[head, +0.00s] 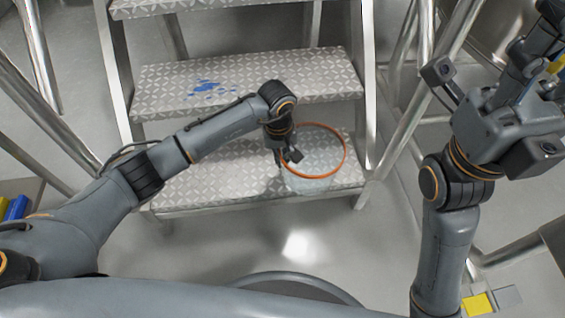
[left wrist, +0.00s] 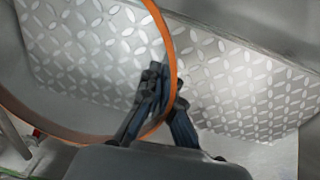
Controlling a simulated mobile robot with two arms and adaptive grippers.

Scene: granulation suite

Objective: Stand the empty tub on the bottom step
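The tub (head: 310,183) is clear-walled with an orange rim and looks empty. It is upright at the right part of the bottom step (head: 220,178), close to the front edge. I cannot tell whether its base rests on the step. My left gripper (head: 290,158) is at the tub's left rim. In the left wrist view its fingers (left wrist: 165,95) are closed on the orange rim (left wrist: 171,60), with the tread plate behind. My right gripper (head: 530,75) is raised at the upper right, away from the tub, and its fingertips are not clear.
The middle step (head: 250,80) above carries a blue spill (head: 210,88). Metal side rails and handrails (head: 440,90) flank the steps. A yellow item (head: 480,303) lies at the lower right. Blue and yellow items (head: 15,208) are at the far left. The floor in front is clear.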

